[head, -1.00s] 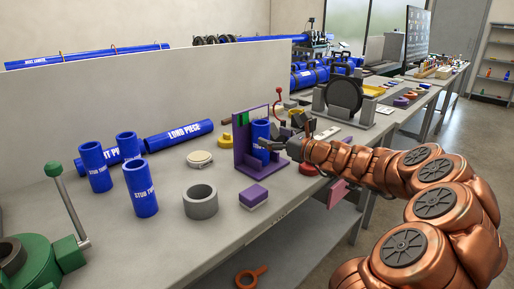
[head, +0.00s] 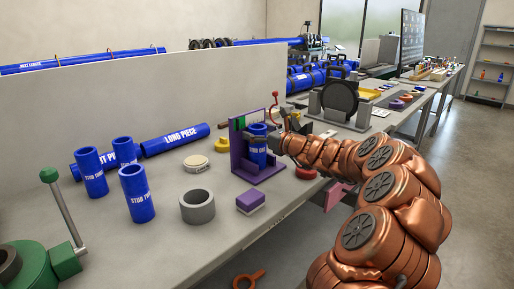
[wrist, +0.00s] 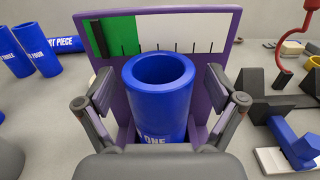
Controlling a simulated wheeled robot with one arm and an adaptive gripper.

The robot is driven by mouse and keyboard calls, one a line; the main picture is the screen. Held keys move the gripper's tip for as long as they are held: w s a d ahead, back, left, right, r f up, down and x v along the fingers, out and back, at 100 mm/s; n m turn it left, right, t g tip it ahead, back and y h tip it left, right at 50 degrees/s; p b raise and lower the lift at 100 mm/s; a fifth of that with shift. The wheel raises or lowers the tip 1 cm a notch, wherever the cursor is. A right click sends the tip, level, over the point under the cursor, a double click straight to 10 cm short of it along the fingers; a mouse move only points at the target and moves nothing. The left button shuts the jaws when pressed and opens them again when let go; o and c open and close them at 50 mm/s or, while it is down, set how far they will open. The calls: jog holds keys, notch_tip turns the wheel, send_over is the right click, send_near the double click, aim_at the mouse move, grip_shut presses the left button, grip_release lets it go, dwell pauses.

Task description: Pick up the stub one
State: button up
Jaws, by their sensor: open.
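Stub one (head: 256,150) is a blue hollow cylinder standing upright in a purple holder (head: 238,150). In the wrist view stub one (wrist: 160,95) shows its open top and the word "ONE" low on its near side. My gripper (wrist: 158,90) is open, with one dark finger on each side of the stub and a small gap visible on both sides. In the head view my gripper (head: 274,141) is at the stub's right side, partly hidden. The holder's back plate (wrist: 207,32) has a green and white marked scale. The stub's base is hidden by my gripper.
Other blue stubs (head: 137,193) stand to the left, and a long piece (head: 176,140) lies behind them. A grey ring (head: 197,206), a purple-and-white block (head: 251,201) and a round pale disc (head: 198,163) lie nearby. A red hook (wrist: 301,45) rises right of the holder.

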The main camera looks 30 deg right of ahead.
grip_shut()
dwell(0.8)
